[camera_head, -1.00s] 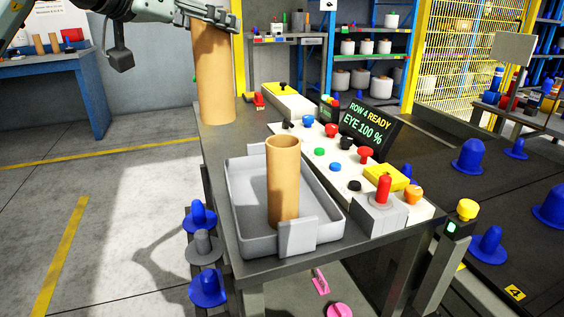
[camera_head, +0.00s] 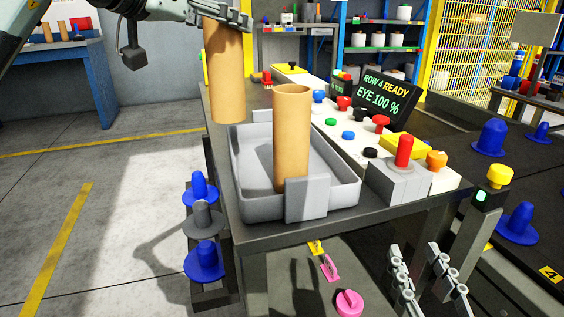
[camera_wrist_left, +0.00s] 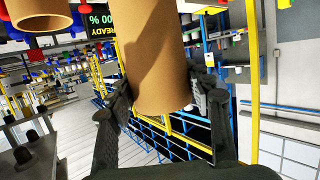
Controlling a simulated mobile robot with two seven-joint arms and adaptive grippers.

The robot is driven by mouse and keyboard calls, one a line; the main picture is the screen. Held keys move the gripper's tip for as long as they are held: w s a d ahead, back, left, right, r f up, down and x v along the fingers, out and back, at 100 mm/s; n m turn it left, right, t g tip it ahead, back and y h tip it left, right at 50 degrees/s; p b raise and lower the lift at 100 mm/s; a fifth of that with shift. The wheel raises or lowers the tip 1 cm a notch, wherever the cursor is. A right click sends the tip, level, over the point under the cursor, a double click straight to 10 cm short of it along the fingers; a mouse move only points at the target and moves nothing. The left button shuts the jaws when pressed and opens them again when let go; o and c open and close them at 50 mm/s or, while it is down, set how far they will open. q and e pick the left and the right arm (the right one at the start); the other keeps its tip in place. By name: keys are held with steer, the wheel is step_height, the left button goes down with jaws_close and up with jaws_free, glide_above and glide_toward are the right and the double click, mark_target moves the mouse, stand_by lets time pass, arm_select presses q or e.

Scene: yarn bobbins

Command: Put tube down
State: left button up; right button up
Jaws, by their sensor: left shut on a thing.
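My left gripper (camera_head: 222,18) is shut on the top of a brown cardboard tube (camera_head: 224,72), which hangs upright at the far left of the tray. In the left wrist view this tube (camera_wrist_left: 155,60) sits between the two dark fingers. I cannot tell whether its lower end touches the table. A second brown tube (camera_head: 291,140) stands upright in the grey tray (camera_head: 245,190), behind the tray's front clip; its open end (camera_wrist_left: 38,15) shows at the wrist view's top left. My right gripper (camera_head: 420,278) is low at the right, fingers apart and empty.
The table (camera_head: 285,236) carries a button panel (camera_head: 345,127), a red button box (camera_head: 398,180) and a screen (camera_head: 377,97) right of the tray. Blue bobbins (camera_head: 205,258) stand on a rack at the table's left. Pink and yellow items lie below.

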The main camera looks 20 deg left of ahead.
arm_select(q)
steer(key=shift+f, duration=0.25)
steer(key=shift+w+d+f, duration=0.15)
steer(key=shift+w+f, duration=0.05)
steer(key=shift+w, duration=0.05)
steer(key=w+d+f+b, duration=0.1)
steer(key=w+d+f, duration=0.3)
steer(key=w+f, duration=0.6)
steer(key=shift+d+f, duration=0.25)
steer(key=shift+d, duration=0.1)
arm_select(e)
step_height(320, 180, up, 6)
steer(key=s+t+y, duration=0.1)
steer(key=s+t, duration=0.1)
steer(key=t, duration=0.1)
steer(key=shift+a, duration=0.4)
arm_select(q)
steer(key=shift+f, duration=0.1)
arm_select(e)
steer(key=shift+r, duration=0.15)
arm_select(q)
steer(key=o, duration=1.2)
steer(key=shift+o, duration=0.2)
arm_select(e)
steer(key=shift+r+y, duration=0.1)
steer(key=shift+y, duration=0.2)
